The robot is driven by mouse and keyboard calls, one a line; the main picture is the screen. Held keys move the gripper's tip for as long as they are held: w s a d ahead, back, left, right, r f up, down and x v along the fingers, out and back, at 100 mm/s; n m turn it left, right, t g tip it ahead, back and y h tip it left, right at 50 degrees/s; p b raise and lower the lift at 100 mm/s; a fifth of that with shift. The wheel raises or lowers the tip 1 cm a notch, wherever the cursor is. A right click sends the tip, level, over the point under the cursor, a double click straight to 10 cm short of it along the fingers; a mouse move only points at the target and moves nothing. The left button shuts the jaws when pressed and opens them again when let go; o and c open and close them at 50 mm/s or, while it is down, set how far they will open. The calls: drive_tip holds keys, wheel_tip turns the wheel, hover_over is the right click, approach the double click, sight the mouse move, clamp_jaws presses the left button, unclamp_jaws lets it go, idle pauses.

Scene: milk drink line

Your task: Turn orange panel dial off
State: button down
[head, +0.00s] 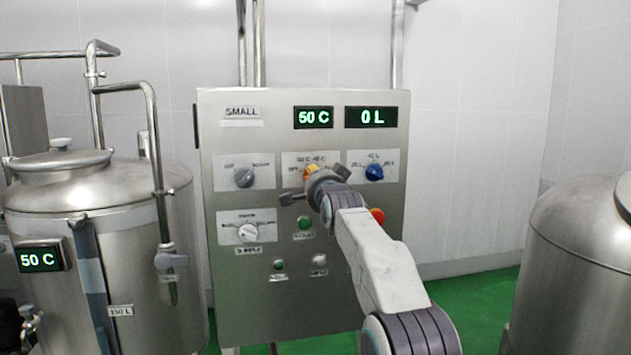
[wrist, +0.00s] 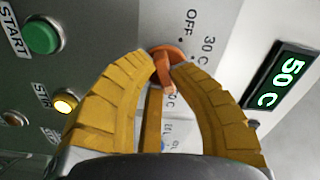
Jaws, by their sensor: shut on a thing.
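The orange dial (wrist: 168,52) is on the metal control panel (head: 225,300), in the upper row of dials. In the wrist view, my gripper's yellow fingers (wrist: 164,68) are closed around the dial's raised grip, one finger on each side. The labels OFF and 30 C are printed beside the dial. In the head view, my gripper (head: 313,174) is at the panel and hides most of the dial.
A grey dial (head: 244,178) is left of my gripper and a blue dial (head: 374,173) right. A white dial (head: 248,232), a green start button (head: 305,223) and a red button (head: 378,216) are lower. Green displays read 50 C (head: 313,117) and 0 L (head: 371,117). Steel tanks flank the panel.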

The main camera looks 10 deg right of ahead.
drive_tip(key=shift+r, duration=0.1)
drive_tip(key=n, duration=1.8)
drive_tip(key=r+n, duration=0.1)
drive_tip(key=n, duration=0.7)
drive_tip(key=shift+r+n, duration=0.1)
drive_tip(key=shift+n, duration=0.3)
idle(0.3)
drive_tip(key=c, duration=1.3)
unclamp_jaws()
drive_tip(key=shift+a, duration=0.2)
drive_tip(key=shift+o, duration=1)
drive_tip(key=shift+d+f, duration=0.15)
drive_tip(key=shift+f, duration=0.05)
drive_tip(key=shift+s, duration=0.1)
